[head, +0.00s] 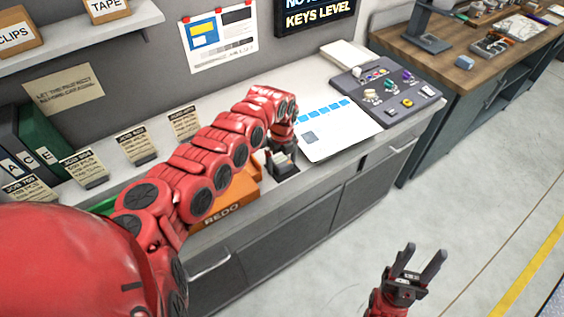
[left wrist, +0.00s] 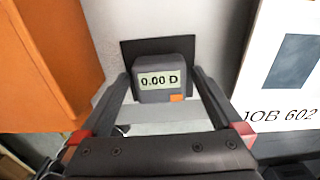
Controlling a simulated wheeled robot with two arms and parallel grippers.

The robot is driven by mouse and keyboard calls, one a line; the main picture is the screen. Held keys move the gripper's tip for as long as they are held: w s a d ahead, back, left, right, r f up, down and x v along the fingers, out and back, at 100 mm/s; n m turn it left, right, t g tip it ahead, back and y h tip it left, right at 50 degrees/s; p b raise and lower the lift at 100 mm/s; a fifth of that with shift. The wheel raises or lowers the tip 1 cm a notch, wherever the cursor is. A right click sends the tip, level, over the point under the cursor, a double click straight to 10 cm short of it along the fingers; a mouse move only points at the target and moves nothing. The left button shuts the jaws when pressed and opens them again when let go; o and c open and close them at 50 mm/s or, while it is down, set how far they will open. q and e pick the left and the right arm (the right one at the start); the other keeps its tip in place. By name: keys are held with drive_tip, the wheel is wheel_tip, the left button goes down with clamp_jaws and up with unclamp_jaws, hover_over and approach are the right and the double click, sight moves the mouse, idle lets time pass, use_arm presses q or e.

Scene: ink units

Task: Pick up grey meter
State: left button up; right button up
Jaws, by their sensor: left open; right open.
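The grey meter (left wrist: 163,80) stands on a dark square pad (left wrist: 128,50) in the left wrist view. Its display reads "0.00 D" and it has an orange button. My left gripper (left wrist: 160,88) is open, with one finger on each side of the meter. I cannot tell whether the fingers touch it. In the head view the meter is small and partly hidden by my left gripper (head: 282,158) above the counter. My right gripper (head: 423,256) is open and empty, over the floor in front of the cabinets.
An orange REDO bin (head: 222,214) stands left of the meter. A white job sheet (head: 330,128) lies to its right, with a grey tray of knobs (head: 388,92) beyond. Several job cards (head: 135,147) stand along the wall. A wooden desk (head: 470,70) is at the far right.

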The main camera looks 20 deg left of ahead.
use_arm(q)
drive_tip(key=c, duration=1.4)
drive_tip(key=shift+r, duration=0.2)
